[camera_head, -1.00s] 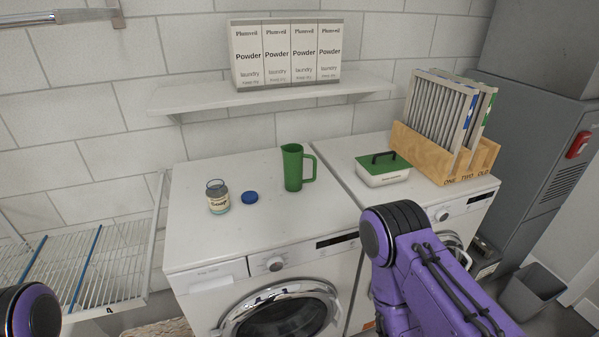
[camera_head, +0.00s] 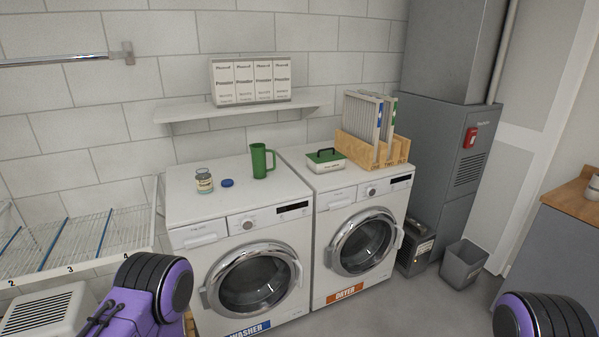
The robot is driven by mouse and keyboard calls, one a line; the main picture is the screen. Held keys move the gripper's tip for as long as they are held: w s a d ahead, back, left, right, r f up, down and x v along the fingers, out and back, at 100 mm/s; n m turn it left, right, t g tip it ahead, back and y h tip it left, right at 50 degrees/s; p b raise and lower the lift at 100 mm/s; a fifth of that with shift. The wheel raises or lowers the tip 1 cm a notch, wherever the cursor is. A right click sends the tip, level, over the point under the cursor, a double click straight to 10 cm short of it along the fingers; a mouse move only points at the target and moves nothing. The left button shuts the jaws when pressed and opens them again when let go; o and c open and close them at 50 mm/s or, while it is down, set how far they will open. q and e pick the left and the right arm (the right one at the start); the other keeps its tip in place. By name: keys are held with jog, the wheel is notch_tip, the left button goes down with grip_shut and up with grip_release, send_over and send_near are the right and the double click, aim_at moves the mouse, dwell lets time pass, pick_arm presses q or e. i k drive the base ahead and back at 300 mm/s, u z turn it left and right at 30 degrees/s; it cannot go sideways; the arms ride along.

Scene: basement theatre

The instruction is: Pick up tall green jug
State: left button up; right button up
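The tall green jug (camera_head: 259,161) stands upright on top of the washer (camera_head: 239,192), near its right back part. Its handle is on the right side. Both purple arms show only in part at the bottom of the head view, the left one at the lower left and the right one at the lower right corner. Neither gripper is in view, so I cannot see whether they are open or shut. Nothing is seen touching the jug.
A glass jar (camera_head: 204,181) and a blue lid (camera_head: 227,183) are left of the jug. A green-lidded box (camera_head: 326,161) and a wooden rack (camera_head: 357,150) with filters stand on the dryer (camera_head: 333,179). A shelf (camera_head: 240,110) with powder boxes hangs above. Open floor lies in front.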

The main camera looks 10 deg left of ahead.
aim_at(258, 151)
jog(key=u, duration=0.6)
jog(key=i, duration=0.5)
jog(key=u, duration=0.8)
jog(key=i, duration=0.85)
jog(key=z, duration=0.1)
